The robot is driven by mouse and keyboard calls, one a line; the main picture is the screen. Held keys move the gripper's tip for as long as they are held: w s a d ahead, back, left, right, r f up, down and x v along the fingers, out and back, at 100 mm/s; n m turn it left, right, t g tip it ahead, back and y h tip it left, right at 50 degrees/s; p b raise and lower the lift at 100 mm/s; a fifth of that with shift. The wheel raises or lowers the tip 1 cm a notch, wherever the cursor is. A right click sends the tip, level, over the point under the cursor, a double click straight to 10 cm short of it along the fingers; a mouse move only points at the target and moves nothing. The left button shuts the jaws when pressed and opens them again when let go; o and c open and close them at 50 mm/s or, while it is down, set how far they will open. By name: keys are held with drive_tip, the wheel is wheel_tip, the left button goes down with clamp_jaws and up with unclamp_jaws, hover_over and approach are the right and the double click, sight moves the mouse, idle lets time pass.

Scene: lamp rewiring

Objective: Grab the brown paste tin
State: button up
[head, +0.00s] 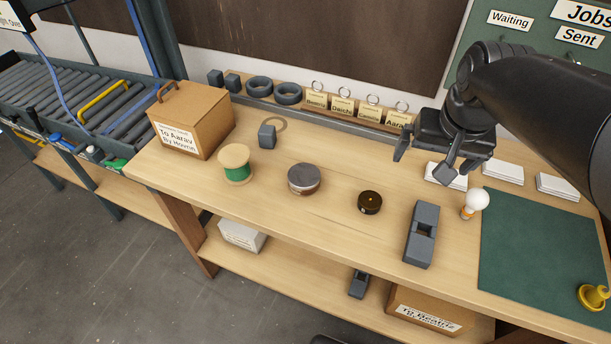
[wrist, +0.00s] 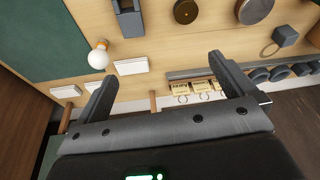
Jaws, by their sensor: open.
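A small, round, dark brown tin (head: 370,202) with a light dot on its lid sits on the bench, left of the grey block with a slot. It also shows at the top of the wrist view (wrist: 186,11). A larger round tin (head: 304,179) with a grey lid and reddish-brown side stands to its left, also in the wrist view (wrist: 255,10). My gripper (head: 422,166) is open and empty, above the back of the bench, to the right of and behind the small tin. Its spread fingers show in the wrist view (wrist: 161,70).
A grey slotted block (head: 421,235) and a light bulb (head: 474,203) stand right of the small tin. A green spool (head: 236,165) and a cardboard box (head: 190,120) are at left. Name tags (head: 356,108) line the back. Bench around the small tin is clear.

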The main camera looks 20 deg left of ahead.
drive_tip(key=w+a+f+n+g, duration=0.1)
drive_tip(key=w+a+f, duration=0.15)
drive_tip(key=a, duration=0.35)
drive_tip(key=w+a+f+g, duration=0.1)
drive_tip(key=w+a+f, duration=0.15)
drive_tip(key=a, duration=0.35)
drive_tip(key=n+g+h, duration=0.1)
drive_tip(key=n, duration=0.1)
hover_over(304, 172)
wheel_tip(304, 172, down, 8)
drive_tip(key=f, duration=0.5)
drive_tip(key=shift+s+d, duration=0.25)
drive_tip(key=shift+w+a+f, duration=0.15)
drive_tip(key=shift+f, duration=1.2)
drive_tip(key=shift+w+a+f, duration=0.1)
drive_tip(key=shift+a+f, duration=0.05)
drive_tip(key=shift+f, duration=1.15)
drive_tip(key=c, duration=1.1)
drive_tip(key=shift+r, duration=0.1)
